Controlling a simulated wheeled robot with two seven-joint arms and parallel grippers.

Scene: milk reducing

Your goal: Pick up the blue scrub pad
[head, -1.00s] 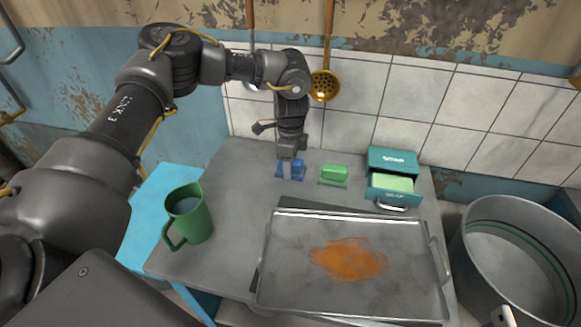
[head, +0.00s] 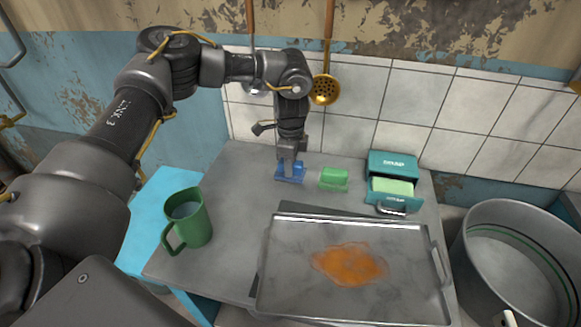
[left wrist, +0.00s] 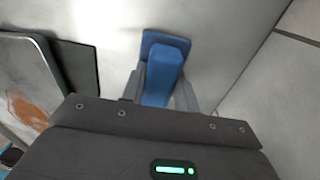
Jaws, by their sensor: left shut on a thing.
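The blue scrub pad (head: 290,173) is at the back of the grey table, near the tiled wall. My left gripper (head: 290,168) points down over it and is shut on its raised blue grip. In the left wrist view the blue scrub pad (left wrist: 163,75) sits between the two fingers of the left gripper (left wrist: 160,95), its flat base showing beyond them. I cannot tell whether the pad still touches the table. My right gripper is not in view.
A green scrub pad (head: 334,179) lies just right of the blue one. A soap box (head: 393,163) with an open drawer stands further right. A metal tray (head: 300,222) with an orange stain lies in front. A green mug (head: 196,228) is front left; a metal pot (head: 478,217) is right.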

